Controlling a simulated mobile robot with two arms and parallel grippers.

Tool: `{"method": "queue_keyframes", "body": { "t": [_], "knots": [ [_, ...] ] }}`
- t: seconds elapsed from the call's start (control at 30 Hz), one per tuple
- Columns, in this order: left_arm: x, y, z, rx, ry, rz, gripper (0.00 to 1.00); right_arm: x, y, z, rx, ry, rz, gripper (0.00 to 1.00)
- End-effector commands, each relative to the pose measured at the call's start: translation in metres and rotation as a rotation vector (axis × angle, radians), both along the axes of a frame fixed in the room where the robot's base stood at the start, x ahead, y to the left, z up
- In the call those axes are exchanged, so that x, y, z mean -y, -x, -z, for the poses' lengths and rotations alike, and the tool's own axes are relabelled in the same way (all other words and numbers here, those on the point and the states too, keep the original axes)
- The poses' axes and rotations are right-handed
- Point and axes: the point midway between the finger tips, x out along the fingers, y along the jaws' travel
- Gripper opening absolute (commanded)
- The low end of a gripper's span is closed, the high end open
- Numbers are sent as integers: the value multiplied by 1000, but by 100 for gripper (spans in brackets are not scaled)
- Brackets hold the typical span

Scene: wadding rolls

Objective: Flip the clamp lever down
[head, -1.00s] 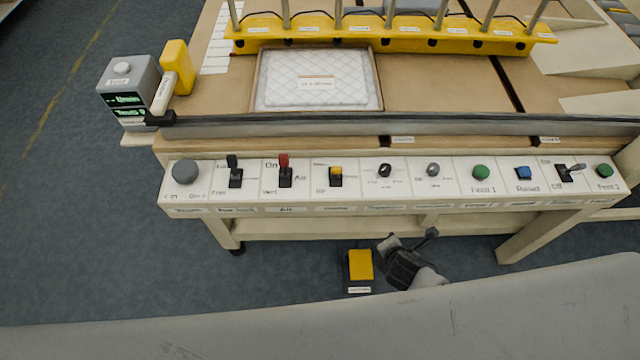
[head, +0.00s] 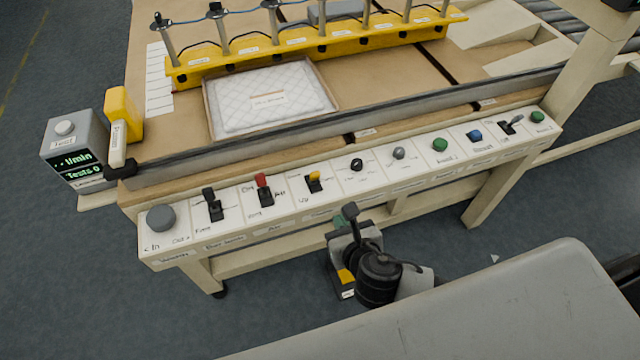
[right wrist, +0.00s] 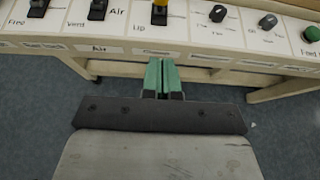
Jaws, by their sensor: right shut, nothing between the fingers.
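A black toggle lever (head: 214,207) beside the word "Free" stands second from the left on the white control panel (head: 187,216). I take it as the clamp lever, though its lower label is blurred. Its handle stands up in its slot. Its lower part shows at the top left of the right wrist view (right wrist: 38,8). My right gripper (head: 341,220) is in front of the panel, below the yellow lever and dark knob, right of the clamp lever and apart from it. In the right wrist view its green fingers (right wrist: 163,77) are together and empty. My left gripper is out of view.
A red lever (head: 264,188), a yellow lever (head: 314,181) and several knobs and buttons line the panel. A grey knob (head: 160,218) is left of the clamp lever. A quilted pad (head: 270,98) lies on the table above.

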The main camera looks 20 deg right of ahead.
Motion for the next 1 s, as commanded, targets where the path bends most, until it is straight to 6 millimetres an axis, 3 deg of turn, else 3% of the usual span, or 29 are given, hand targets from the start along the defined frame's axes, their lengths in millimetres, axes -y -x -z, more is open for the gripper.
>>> {"method": "queue_keyframes", "body": {
  "t": [0.17,0.6,0.8,1.0],
  "knots": [
    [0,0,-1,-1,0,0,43,0,-13,5,1,0,2,0],
    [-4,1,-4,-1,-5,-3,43,-3,-93,44,1,-1,3,0],
    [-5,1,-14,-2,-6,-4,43,-4,-119,32,1,-1,2,0],
    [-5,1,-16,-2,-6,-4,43,-5,-127,31,-1,-3,0,0]
  ]
}}
